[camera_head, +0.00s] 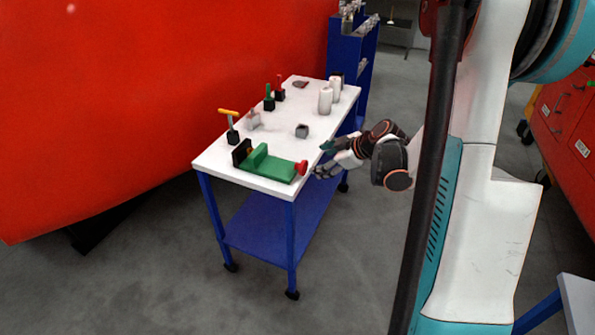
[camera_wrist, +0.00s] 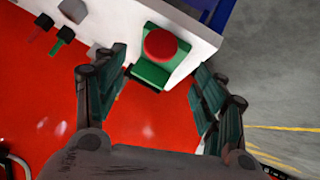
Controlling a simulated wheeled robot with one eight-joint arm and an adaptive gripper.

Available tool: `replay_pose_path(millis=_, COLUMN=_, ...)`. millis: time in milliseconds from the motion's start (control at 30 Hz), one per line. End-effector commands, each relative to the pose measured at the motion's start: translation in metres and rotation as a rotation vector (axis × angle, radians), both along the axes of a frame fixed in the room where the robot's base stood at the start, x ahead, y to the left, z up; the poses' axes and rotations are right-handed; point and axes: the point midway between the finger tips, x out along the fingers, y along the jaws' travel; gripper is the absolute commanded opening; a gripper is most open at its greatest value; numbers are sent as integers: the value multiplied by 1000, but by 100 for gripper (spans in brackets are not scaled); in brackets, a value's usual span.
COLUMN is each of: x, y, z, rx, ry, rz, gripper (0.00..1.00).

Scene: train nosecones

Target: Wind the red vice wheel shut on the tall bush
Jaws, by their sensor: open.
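The green vice (camera_head: 270,167) lies along the near edge of the white table, with a dark jaw block (camera_head: 242,152) at its left end. Its red wheel (camera_head: 301,167) is at its right end. In the wrist view, the red wheel (camera_wrist: 160,45) faces me, in front of the green vice body (camera_wrist: 152,74). My gripper (camera_head: 322,160) is open, just right of the wheel. In the wrist view, the spread fingers of my gripper (camera_wrist: 160,78) frame the wheel, apart from it. I cannot tell whether a bush stands between the jaws, nor which object is the tall bush.
The white table top (camera_head: 285,112) also holds a small grey block (camera_head: 302,131), white cylinders (camera_head: 325,101) and a yellow-handled tool (camera_head: 232,128). A big red body (camera_head: 150,90) stands behind. The blue rack (camera_head: 350,60) is beyond the table. Floor right of the table is clear.

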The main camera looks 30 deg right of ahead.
Motion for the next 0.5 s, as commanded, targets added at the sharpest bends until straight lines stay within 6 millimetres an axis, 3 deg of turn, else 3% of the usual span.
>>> replay_pose_path(millis=200, x=31, y=12, z=-34, rx=-1, ry=1, rz=4, gripper=64)
replay_pose_path(millis=500, x=66, y=25, z=-66, rx=1, ry=2, rz=2, gripper=64)
